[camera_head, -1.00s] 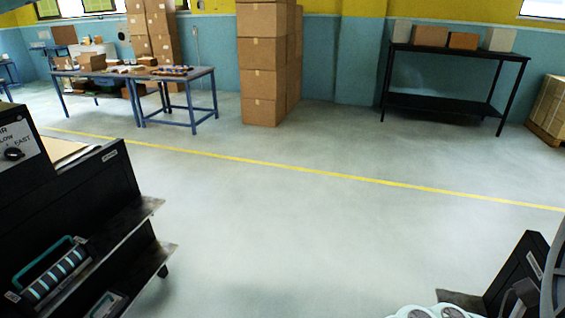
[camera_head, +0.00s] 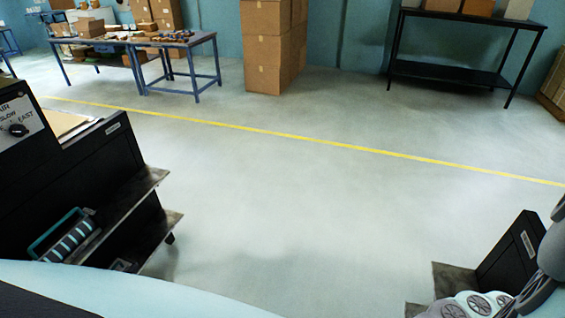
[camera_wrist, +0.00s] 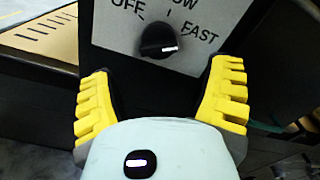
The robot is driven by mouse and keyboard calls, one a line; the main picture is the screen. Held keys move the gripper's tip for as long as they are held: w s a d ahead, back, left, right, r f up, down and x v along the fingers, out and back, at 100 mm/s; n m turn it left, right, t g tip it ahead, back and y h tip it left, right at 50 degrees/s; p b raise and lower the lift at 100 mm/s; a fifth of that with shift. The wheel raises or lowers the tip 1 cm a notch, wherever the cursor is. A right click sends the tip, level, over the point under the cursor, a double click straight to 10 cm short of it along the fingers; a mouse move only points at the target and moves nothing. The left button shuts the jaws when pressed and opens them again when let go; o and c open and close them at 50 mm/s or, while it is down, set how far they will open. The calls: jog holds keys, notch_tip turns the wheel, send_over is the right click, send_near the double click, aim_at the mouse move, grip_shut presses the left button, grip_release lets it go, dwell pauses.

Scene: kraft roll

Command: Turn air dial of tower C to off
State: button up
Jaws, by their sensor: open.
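The air dial (camera_wrist: 158,40) is a round black knob with a white mark on a pale plate (camera_wrist: 110,45) lettered OFF, a partly cut-off word ending in OW, and FAST. Its white mark points right, on the FAST side. In the head view the dial (camera_head: 18,130) shows at the left edge, on a black tower (camera_head: 100,150). I cannot read which tower it is. My gripper (camera_wrist: 158,68) is open, its yellow fingers apart to the left and right below the knob. The fingers do not appear closed on the knob.
A shelf (camera_head: 120,215) holding a teal-handled tool (camera_head: 68,236) juts from the tower. Another black unit (camera_head: 510,255) stands at the lower right. The floor between is clear, crossed by a yellow line (camera_head: 300,138). Tables and stacked boxes (camera_head: 266,45) stand farther back.

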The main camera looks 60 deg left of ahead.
jog(key=shift+p+x, duration=1)
jog(key=shift+x, duration=1.8)
jog(key=shift+c, duration=0.4)
jog(key=c, duration=1.1)
